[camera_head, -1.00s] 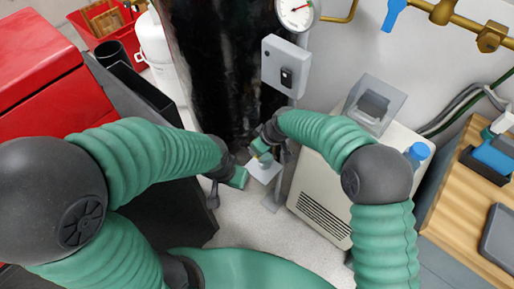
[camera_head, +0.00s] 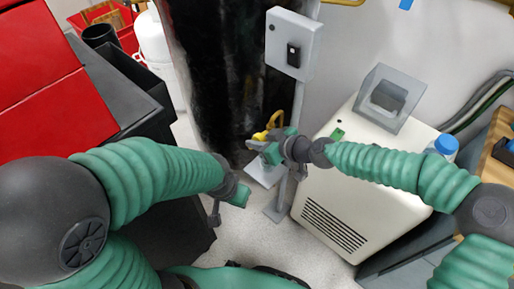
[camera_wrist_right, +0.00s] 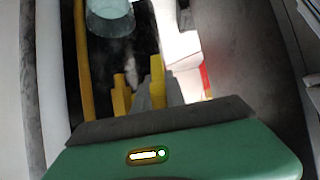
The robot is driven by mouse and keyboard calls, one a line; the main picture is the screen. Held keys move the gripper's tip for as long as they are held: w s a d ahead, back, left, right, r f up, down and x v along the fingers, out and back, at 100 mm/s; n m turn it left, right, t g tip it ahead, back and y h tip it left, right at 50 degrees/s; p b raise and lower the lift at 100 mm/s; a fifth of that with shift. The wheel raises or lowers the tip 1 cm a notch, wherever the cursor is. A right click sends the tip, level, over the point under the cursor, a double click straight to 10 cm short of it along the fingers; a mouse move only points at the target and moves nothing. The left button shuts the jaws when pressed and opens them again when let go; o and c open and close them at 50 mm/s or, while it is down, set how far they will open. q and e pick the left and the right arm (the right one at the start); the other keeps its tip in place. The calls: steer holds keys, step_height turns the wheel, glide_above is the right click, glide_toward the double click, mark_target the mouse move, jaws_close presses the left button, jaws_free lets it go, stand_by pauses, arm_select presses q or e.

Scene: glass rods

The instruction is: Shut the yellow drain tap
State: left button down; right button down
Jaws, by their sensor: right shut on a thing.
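The yellow drain tap (camera_head: 261,135) shows low on the front of the black tank, below a short yellow pipe (camera_head: 275,118). My right gripper (camera_head: 262,150) is at the tap and shut on it, covering part of it. In the right wrist view, yellow parts (camera_wrist_right: 157,72) stand between and beside the grey fingers (camera_wrist_right: 141,96); the exact contact is hard to make out. My left gripper (camera_head: 228,203) hangs empty at the lower left of the tap, apart from it; its opening is not clear.
The black tank (camera_head: 215,80) stands behind the tap. A grey switch box (camera_head: 292,42) on a post is above right. A white cabinet (camera_head: 335,205) stands to the right, a red and black chest (camera_head: 60,80) to the left. Pale floor (camera_head: 245,225) is free in front.

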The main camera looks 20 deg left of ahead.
steer(key=shift+d, duration=0.1)
steer(key=shift+f, duration=0.1)
stand_by(0.3)
steer(key=c, duration=1.6)
jaws_free()
steer(key=shift+c, duration=0.2)
steer(key=p+v, duration=0.6)
steer(key=v, duration=1)
steer(key=shift+d+p, duration=0.3)
steer(key=shift+d, duration=0.05)
steer(key=shift+s, duration=0.15)
